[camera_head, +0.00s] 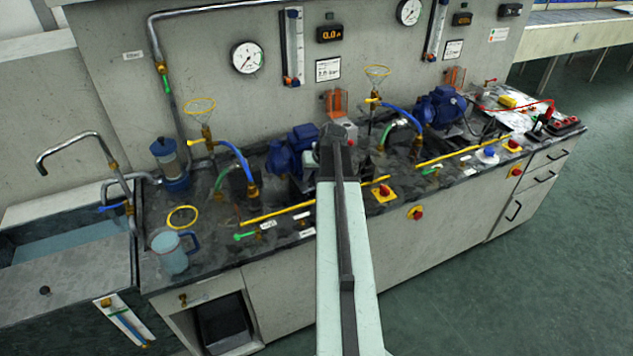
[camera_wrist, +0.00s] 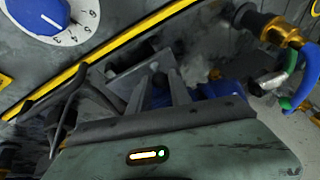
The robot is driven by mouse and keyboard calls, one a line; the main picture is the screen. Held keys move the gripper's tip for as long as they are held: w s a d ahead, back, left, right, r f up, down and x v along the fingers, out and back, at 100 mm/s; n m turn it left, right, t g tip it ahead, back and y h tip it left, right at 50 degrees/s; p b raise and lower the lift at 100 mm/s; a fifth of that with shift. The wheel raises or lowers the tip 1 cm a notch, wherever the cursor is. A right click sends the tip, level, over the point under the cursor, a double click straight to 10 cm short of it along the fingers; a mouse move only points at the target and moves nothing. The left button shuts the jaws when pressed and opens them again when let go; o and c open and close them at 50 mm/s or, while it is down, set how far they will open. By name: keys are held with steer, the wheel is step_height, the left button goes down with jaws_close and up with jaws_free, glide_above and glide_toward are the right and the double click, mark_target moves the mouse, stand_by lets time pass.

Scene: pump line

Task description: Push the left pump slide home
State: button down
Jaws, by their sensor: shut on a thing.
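The left pump (camera_head: 290,150), a blue motor, sits on the dark bench left of my arm's end. Blue parts also show behind the fingers in the wrist view (camera_wrist: 215,90). My gripper (camera_wrist: 158,88) is shut on a small dark piece between its two grey fingers, low over the bench beside the pump. I cannot tell for certain whether that piece belongs to the left pump slide. In the head view my arm hides the fingertips and what they hold. How far the slide is in cannot be seen.
A yellow rail (camera_head: 278,213) runs along the bench front; it crosses behind the fingers in the wrist view (camera_wrist: 100,62). A blue hose (camera_head: 238,160) stands left of the pump. A second blue pump (camera_head: 440,106) is at right. A jug (camera_head: 170,252) stands near the sink.

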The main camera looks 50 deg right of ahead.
steer(key=w+d, duration=0.1)
steer(key=w, duration=0.2)
steer(key=w+d, duration=0.1)
steer(key=w, duration=0.1)
steer(key=shift+w+d, duration=0.25)
steer(key=shift+d, duration=0.05)
steer(key=c, duration=1.2)
jaws_free()
steer(key=shift+a, duration=0.1)
steer(key=p+v, duration=0.7)
steer(key=shift+s+r, duration=0.15)
steer(key=shift+r, duration=0.25)
